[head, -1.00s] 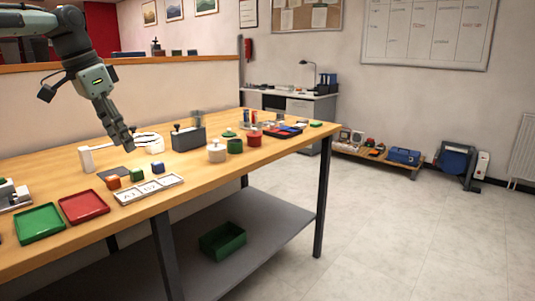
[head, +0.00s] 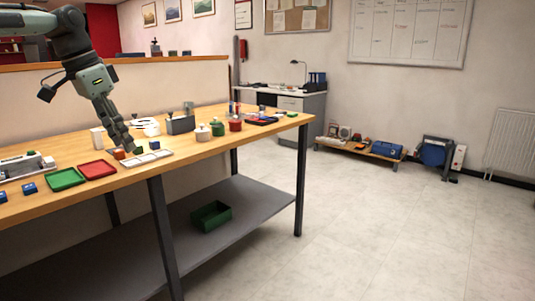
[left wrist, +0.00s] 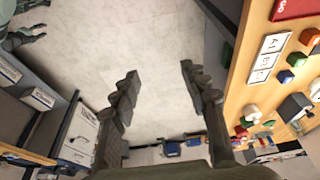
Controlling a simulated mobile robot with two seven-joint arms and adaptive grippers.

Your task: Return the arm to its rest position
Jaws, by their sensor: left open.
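My left gripper (head: 122,143) hangs at the end of the left arm in the head view, fingers down, in front of the wooden table (head: 192,156) in the picture. In the left wrist view its two fingers (left wrist: 160,95) are spread apart with only pale floor seen between them, so it is open and empty. The table edge (left wrist: 238,82) lies to the right of the fingers there. My right gripper does not show clearly in the head view; a dark gripper-like part (left wrist: 28,36) shows at the upper left of the left wrist view.
On the table are a red tray (head: 98,169), a green tray (head: 66,179), a white labelled tray (head: 147,159), small cubes, a grey box (head: 181,125) and several jars. A green bin (head: 211,215) sits on the lower shelf.

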